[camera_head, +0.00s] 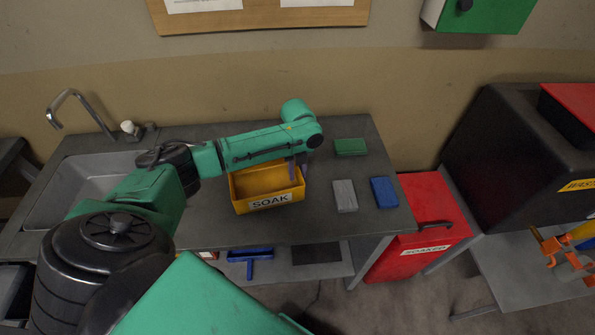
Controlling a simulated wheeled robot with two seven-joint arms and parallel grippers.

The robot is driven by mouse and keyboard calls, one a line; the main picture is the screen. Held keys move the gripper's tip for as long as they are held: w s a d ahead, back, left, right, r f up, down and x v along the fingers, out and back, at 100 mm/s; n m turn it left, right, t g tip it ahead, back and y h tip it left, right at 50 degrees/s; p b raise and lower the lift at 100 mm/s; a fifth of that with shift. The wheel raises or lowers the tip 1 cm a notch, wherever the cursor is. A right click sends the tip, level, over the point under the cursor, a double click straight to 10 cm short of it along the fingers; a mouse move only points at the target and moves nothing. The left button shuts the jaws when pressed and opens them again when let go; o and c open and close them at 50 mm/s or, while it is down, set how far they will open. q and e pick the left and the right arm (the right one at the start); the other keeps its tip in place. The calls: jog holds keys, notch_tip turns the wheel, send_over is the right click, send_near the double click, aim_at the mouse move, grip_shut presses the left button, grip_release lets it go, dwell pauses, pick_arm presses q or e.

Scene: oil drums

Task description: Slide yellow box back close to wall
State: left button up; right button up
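The yellow box (240,203), an open bin with a "SOAK" label on its front, stands on the grey worktop (210,232). A gap of worktop lies between it and the wall (235,95). My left arm reaches over the box from the left. My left gripper (298,172) points down at the box's right end, with its grey fingers at or just beside the right rim. I cannot tell whether they touch or grip it. The arm hides the box's back edge and part of its inside. My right gripper is out of view.
Green (350,147), grey (345,196) and blue (384,192) blocks lie right of the box. A sink (90,180) with a tap (78,100) is at left. A red "SOAKED" bin (425,220) and a black machine (510,145) stand at right.

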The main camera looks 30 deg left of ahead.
pick_arm(q)
jog(key=shift+w, duration=0.1)
grip_shut()
dwell(1.1)
